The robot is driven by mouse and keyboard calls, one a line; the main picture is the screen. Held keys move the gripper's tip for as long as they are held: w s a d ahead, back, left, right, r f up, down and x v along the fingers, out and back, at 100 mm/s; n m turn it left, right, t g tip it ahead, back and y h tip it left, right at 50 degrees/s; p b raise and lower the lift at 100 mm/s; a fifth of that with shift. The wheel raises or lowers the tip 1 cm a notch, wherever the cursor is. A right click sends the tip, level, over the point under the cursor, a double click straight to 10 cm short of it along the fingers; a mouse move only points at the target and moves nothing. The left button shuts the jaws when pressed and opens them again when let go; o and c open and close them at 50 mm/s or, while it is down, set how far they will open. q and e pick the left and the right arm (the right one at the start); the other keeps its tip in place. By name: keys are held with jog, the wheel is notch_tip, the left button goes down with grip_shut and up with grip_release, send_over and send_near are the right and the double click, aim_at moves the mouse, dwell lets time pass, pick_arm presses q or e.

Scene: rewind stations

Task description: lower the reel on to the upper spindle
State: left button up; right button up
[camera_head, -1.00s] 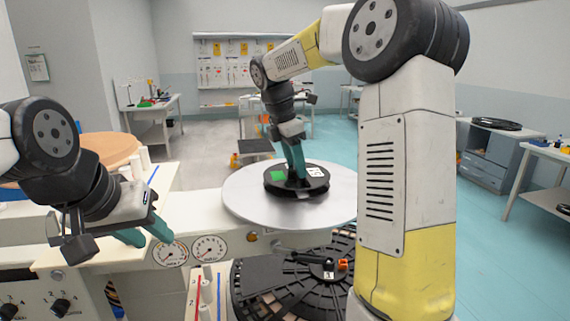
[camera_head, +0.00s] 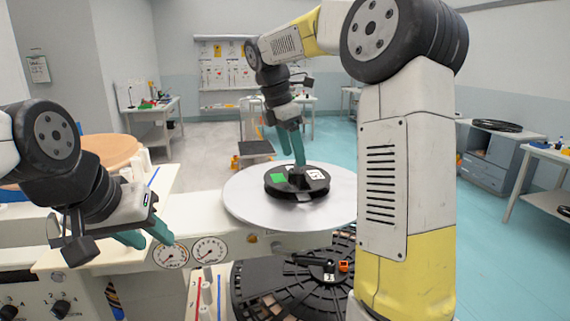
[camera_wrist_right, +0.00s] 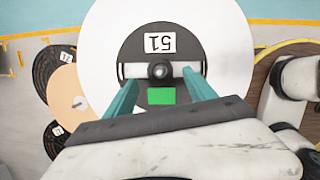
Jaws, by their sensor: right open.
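The reel (camera_head: 282,187) is black with a green patch and a white label. It lies flat on a wide silver disc (camera_head: 243,202) in the head view. In the right wrist view the reel (camera_wrist_right: 143,45) shows label 51, and the round dark spindle top (camera_wrist_right: 158,71) stands at its centre. My right gripper (camera_head: 281,150) is open and empty above the reel; in the wrist view its teal fingers (camera_wrist_right: 160,78) are spread to either side of the spindle top. My left gripper (camera_head: 155,241) is open and empty over the cream machine front, left of the disc.
A lower dark slotted platter (camera_head: 285,285) with an orange piece (camera_head: 344,266) lies below the silver disc. Gauges (camera_head: 208,250) sit on the machine front. A peach disc (camera_head: 105,150) stands at left. Side tables are farther back.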

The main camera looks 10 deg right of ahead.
aim_at(285, 178)
jog(key=v, duration=0.7)
jog(key=s+d+m+t+y, duration=0.1)
jog(key=s+m, duration=0.4)
jog(key=s, duration=0.2)
jog(key=s+f+m+t+y, duration=0.4)
jog(key=s+f+m, duration=0.8)
jog(key=s+m, duration=0.3)
jog(key=shift+s, duration=0.7)
